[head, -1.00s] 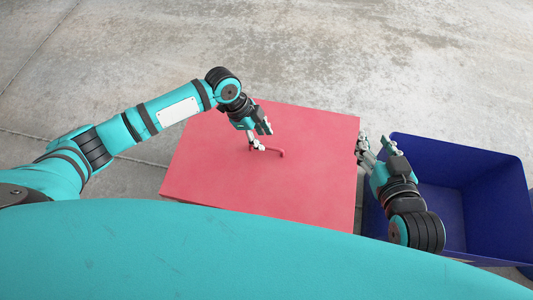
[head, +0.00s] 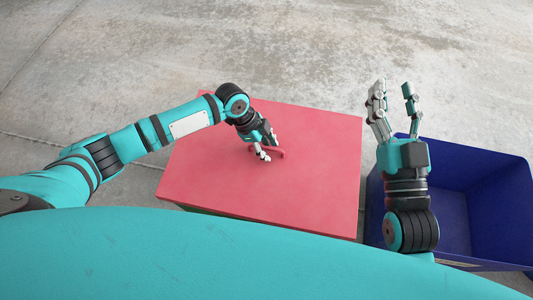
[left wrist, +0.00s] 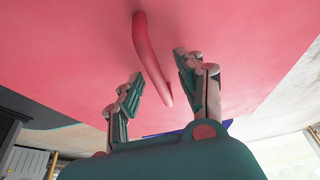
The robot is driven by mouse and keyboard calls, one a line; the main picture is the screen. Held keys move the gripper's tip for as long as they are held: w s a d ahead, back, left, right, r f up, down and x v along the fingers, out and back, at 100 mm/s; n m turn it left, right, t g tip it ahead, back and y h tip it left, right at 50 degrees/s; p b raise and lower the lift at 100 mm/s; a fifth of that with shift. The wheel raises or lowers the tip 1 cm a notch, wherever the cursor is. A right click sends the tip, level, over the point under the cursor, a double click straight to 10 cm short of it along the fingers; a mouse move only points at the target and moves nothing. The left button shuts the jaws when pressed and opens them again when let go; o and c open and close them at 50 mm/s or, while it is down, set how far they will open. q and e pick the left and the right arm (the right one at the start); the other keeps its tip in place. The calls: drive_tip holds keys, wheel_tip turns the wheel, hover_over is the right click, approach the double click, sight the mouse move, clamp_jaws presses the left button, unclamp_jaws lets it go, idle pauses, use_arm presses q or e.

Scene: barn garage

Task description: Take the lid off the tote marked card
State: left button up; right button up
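A red lid (head: 310,180) with a raised red handle (head: 279,153) covers a tote in front of me; no marking on the tote shows. My left gripper (head: 268,146) is low over the lid at the handle. In the left wrist view the handle (left wrist: 150,55) runs between the open fingers of the left gripper (left wrist: 158,88), with a gap on both sides.
An open blue bin (head: 505,205) stands close to the right of the lidded tote and looks empty inside. Bare concrete floor (head: 300,50) lies clear beyond both and to the left.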

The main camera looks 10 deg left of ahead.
use_arm(q)
drive_tip(key=shift+f, duration=0.15)
idle(0.5)
clamp_jaws()
idle(0.4)
